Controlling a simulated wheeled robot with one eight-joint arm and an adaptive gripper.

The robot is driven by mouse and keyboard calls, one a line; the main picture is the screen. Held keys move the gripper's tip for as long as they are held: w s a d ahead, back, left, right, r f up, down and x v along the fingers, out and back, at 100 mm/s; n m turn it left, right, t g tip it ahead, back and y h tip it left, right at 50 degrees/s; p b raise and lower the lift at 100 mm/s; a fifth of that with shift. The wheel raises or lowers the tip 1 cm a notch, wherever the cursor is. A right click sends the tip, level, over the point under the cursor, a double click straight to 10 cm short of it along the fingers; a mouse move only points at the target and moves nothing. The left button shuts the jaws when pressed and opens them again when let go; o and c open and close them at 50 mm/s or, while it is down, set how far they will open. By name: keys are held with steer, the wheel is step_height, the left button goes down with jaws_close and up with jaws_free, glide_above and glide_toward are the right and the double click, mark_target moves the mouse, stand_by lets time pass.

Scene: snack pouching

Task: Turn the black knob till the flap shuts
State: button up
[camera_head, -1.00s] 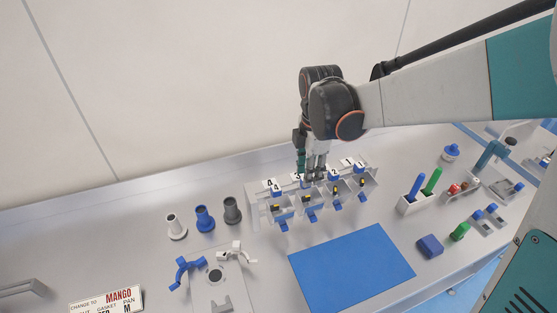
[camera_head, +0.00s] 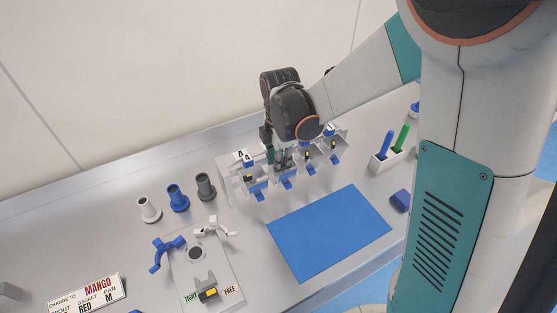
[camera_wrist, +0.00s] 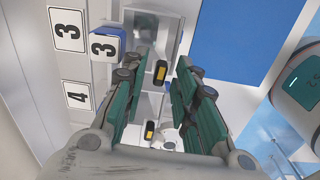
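A pale rack (camera_head: 226,185) holds several numbered bays with blue tabs along the front. My gripper (camera_head: 283,160) points down into the rack, over the bays right of the 4 sign (camera_head: 241,157). In the wrist view my gripper (camera_wrist: 162,62) is open, with its green-padded fingers apart. A black knob with a yellow mark (camera_wrist: 161,70) shows between the fingertips. I cannot tell whether the fingers touch it. A second such knob (camera_wrist: 150,130) shows nearer the palm, beside the 4 sign (camera_wrist: 76,95). I cannot make out the flap's position.
A blue mat (camera_head: 328,235) lies in front of the rack. Three funnel-like pieces (camera_head: 178,199) stand at left. A fixture with a TIGHT/FREE label (camera_head: 229,291) and a mango sign (camera_head: 90,295) are at front left. A pen holder (camera_head: 378,165) stands at right.

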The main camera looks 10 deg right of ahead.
jaws_close()
steer(key=shift+m, duration=0.3)
steer(key=m+b, duration=0.1)
steer(key=m, duration=0.2)
steer(key=shift+m, duration=0.4)
steer(key=m+b, duration=0.1)
steer(key=m, duration=0.8)
steer(key=shift+m+b, duration=0.4)
steer(key=shift+m, duration=2.3)
steer(key=shift+o, duration=1.6)
jaws_free()
